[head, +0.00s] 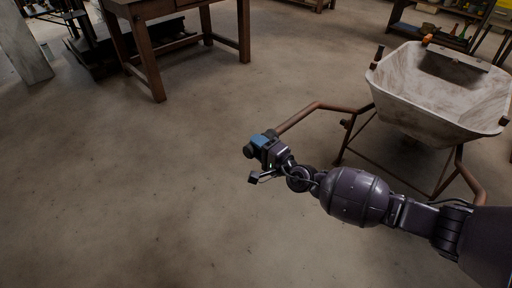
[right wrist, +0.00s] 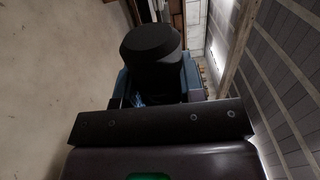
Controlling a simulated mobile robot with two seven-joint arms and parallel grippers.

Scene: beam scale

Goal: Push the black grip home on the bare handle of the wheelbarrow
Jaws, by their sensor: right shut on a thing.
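My right gripper (head: 262,142) has blue fingers and is shut on the black grip (head: 249,151). In the right wrist view the round black end of the grip (right wrist: 152,42) sticks out between the blue fingers. The wheelbarrow (head: 425,105) has a dirty white tray and brown tube handles. Its near-left handle (head: 310,109) runs down to my right gripper. The grip looks in line with this handle and close against its end. The fingers hide the join, so I cannot tell how far the grip is on. My left gripper is not in view.
The other handle (head: 474,183) is partly behind my right arm. A wooden table (head: 160,45) stands at the back left. An orange item (head: 427,38) shows at the tray's far rim. The concrete floor to the left and front is clear.

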